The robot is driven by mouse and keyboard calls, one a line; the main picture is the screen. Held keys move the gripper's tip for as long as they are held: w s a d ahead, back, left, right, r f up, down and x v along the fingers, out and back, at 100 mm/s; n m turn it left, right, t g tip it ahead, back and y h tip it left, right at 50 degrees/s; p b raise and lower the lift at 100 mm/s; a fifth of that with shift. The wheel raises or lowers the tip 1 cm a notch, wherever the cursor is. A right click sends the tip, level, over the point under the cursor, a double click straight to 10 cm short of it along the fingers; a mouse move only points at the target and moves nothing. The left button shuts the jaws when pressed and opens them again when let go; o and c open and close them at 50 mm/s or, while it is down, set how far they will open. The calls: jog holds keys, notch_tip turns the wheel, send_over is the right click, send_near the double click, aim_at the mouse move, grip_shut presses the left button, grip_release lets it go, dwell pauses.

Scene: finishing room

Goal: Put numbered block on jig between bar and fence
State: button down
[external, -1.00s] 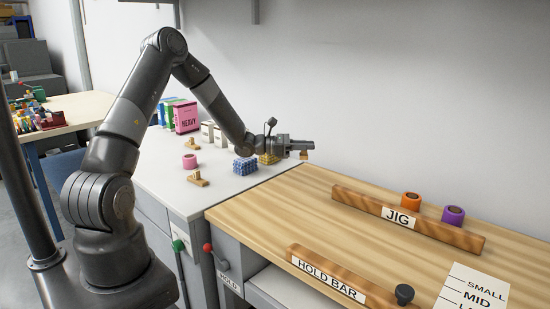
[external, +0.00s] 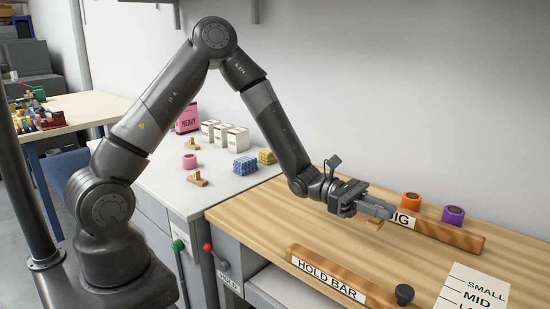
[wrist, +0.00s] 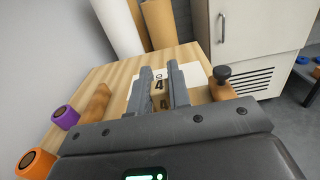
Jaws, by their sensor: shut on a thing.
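My gripper (external: 380,212) is shut on a small wooden block (external: 374,224) and holds it above the workbench. In the wrist view the block (wrist: 159,88) shows a number 4 between the two fingers. The fence (external: 455,233), a wooden rail labelled JIG, lies at the back of the bench, partly hidden behind my gripper. The hold bar (external: 310,268), a wooden bar labelled HOLD BAR, lies along the front edge with a dark knob (external: 404,294) at its right end. My gripper is over the space between them, nearer the fence.
An orange roll (external: 411,204) and a purple roll (external: 453,214) stand at the fence. A card reading SMALL and MID (external: 474,290) lies on the right of the bench. The white counter (external: 225,188) holds white boxes (external: 237,139), a pink roll and a blue block. Bare wood (external: 270,215) lies at left.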

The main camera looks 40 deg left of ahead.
jog(key=w+a+f, duration=0.1)
jog(key=w+f, duration=0.1)
jog(key=w, duration=0.1)
jog(key=w+a+f, duration=0.2)
jog(key=w, duration=0.1)
jog(key=w+a+f, duration=0.2)
jog(key=w+f, duration=0.1)
jog(key=w, duration=0.1)
jog(key=shift+f, duration=2)
jog(key=c, duration=1.8)
grip_release()
jog(key=shift+f, duration=0.15)
jog(key=o, duration=0.5)
jog(key=shift+c, duration=0.2)
